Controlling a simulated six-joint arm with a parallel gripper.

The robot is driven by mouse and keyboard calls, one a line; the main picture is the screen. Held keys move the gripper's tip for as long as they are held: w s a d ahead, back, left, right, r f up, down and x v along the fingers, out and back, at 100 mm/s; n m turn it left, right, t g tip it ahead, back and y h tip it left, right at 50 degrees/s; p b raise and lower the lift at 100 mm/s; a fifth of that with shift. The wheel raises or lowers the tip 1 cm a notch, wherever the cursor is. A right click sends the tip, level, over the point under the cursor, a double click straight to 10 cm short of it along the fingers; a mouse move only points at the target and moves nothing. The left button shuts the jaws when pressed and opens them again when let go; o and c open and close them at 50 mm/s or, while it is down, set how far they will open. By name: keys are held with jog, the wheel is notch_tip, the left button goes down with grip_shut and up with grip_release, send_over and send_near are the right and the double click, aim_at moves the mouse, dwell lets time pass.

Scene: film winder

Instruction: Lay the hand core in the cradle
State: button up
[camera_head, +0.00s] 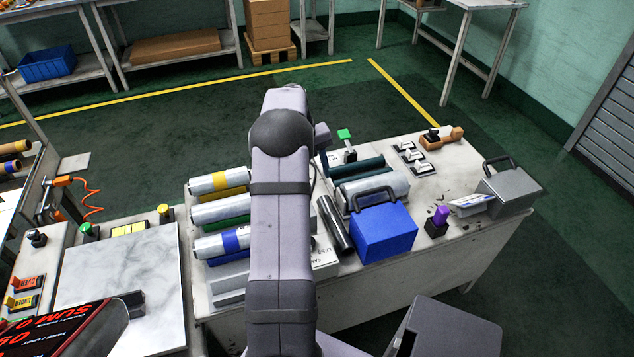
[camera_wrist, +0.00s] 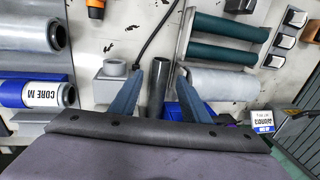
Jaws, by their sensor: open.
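A dark grey tube (camera_head: 335,224), which looks like the hand core, lies on the workbench just right of my arm, beside a blue box. In the wrist view the dark tube (camera_wrist: 158,85) shows between the two blue-grey fingers of my gripper (camera_wrist: 160,72). The fingers are open and apart, one on each side of it; I cannot tell their height above it. In the head view my arm hides the gripper. No cradle can be surely told; a grey trough-like holder (camera_head: 228,292) lies at the bench's near left edge.
Film rolls (camera_head: 222,214) lie left of my arm. Green rollers (camera_head: 358,167) and a clear roll (camera_wrist: 217,82) lie to the right. The handled blue box (camera_head: 382,232) stands close right of the tube. A grey handled box (camera_head: 509,190) stands at the right end.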

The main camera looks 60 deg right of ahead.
jog(key=shift+r, duration=0.4)
